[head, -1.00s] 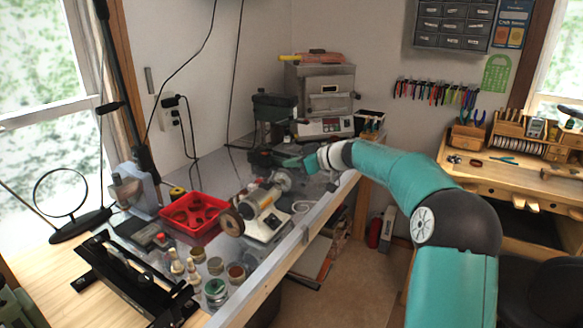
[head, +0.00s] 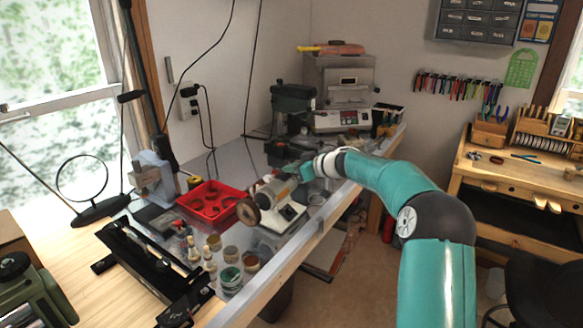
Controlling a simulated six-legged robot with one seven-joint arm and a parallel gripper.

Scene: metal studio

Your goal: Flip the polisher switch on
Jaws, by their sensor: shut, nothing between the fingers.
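The polisher (head: 269,199) is a small cream and grey bench motor with a brown wheel (head: 248,212) on its near left end. It stands on a white base (head: 284,217) near the front edge of the bench. The switch is too small to make out for certain on the base. My gripper (head: 294,168) is shut and empty, just behind and above the polisher's far right end. My teal arm reaches in from the right. The fingertips are small and partly merge with the dark things behind them, and I cannot tell whether they touch the polisher.
A red tray (head: 214,189) lies left of the polisher. Several jars (head: 231,279) and a black rack (head: 150,262) stand nearer. A green drill press (head: 292,100) and a metal oven (head: 338,82) stand behind. Open floor (head: 350,285) lies right of the bench edge (head: 290,262).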

